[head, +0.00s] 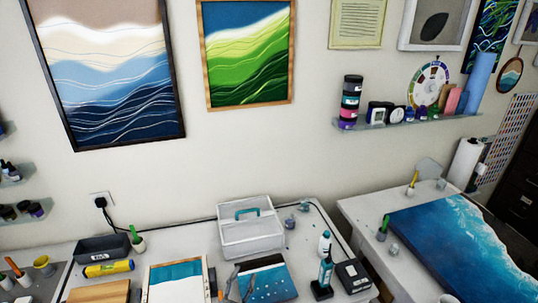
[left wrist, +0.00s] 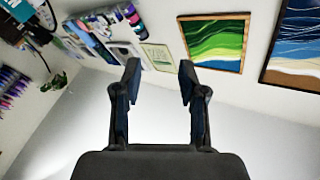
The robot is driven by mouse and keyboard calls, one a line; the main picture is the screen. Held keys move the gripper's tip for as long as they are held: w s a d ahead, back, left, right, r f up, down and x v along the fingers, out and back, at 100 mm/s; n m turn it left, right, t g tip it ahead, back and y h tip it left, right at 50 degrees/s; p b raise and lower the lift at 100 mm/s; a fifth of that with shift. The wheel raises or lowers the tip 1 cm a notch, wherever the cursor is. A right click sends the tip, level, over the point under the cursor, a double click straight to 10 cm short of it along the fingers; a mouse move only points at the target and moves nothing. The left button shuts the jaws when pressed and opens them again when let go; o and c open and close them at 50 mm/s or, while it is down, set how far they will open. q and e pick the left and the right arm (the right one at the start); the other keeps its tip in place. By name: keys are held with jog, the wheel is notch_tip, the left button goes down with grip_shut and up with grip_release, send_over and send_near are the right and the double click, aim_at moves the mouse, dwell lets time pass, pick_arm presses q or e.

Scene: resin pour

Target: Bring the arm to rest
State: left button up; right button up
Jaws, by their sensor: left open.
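My left gripper (left wrist: 160,70) shows in the left wrist view. Its two dark fingers stand apart with nothing between them.
A worktable holds a white caddy (head: 250,235), a dark tray (head: 102,248), a yellow tube (head: 110,268), a teal bottle (head: 325,273) and small painted boards (head: 268,283). A second table at right holds a blue resin panel (head: 450,243). A loaded shelf (head: 405,121) juts from the wall.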

pick_arm(q)
jog(key=s+a+f+n+g+y, duration=0.3)
jog(key=s+a+f+g, duration=0.15)
jog(key=f, duration=0.35)
jog(key=s+a+f+n+g+y, duration=0.35)
jog(key=a+f, duration=0.25)
jog(key=f, duration=0.3)
jog(key=s+a+f+g, duration=0.2)
jog(key=s+f+g, duration=0.25)
jog(key=s, duration=0.55)
jog(key=s+a+f+g, duration=0.1)
jog(key=s+f+g, duration=0.3)
jog(key=s, duration=0.6)
jog(key=s+f+b, duration=0.1)
jog(key=s+f, duration=0.2)
jog(key=f, duration=2.6)
jog(key=s+a+f+g, duration=0.1)
jog(key=s+f, duration=0.7)
jog(key=s+a+f+g+b, duration=0.1)
jog(key=s+a+f, duration=0.1)
jog(key=s+f, duration=0.6)
jog(key=shift+s+a+f, duration=0.15)
jog(key=shift+s+a, duration=0.15)
jog(key=shift+s, duration=0.3)
